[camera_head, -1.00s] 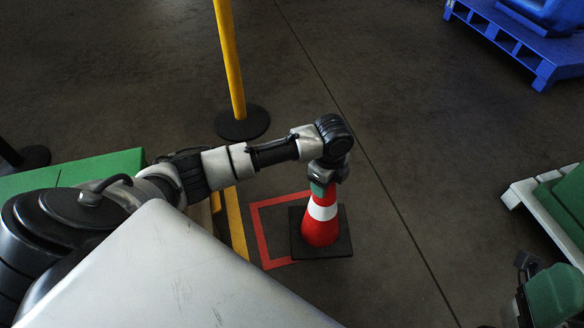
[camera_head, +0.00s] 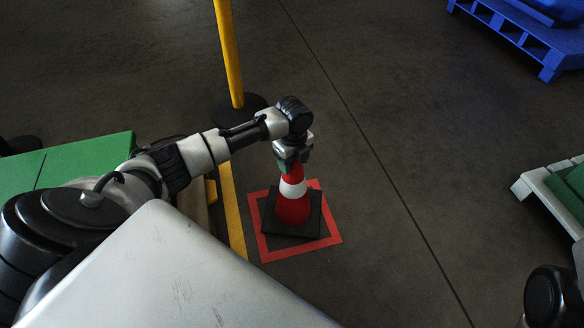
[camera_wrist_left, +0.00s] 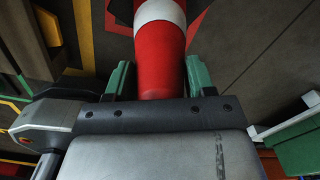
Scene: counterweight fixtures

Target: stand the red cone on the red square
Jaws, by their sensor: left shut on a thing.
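The red cone (camera_head: 291,208) has a white band and a black square base, and stands upright in the head view. My left gripper (camera_head: 291,160) is shut on its top from above. In the left wrist view, the green fingers (camera_wrist_left: 160,80) sit on either side of the cone (camera_wrist_left: 163,58). The red square (camera_head: 331,232) is a red outline on the floor. The cone's base appears inside the outline, slightly turned and towards its far left part. I cannot tell whether the base touches the floor. My right gripper is out of view.
A yellow post (camera_head: 229,55) on a black round foot stands behind my left arm. A yellow floor line (camera_head: 232,212) runs left of the square. A blue pallet (camera_head: 520,38) is at the top right, a white pallet (camera_head: 535,185) at the right. The floor between is clear.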

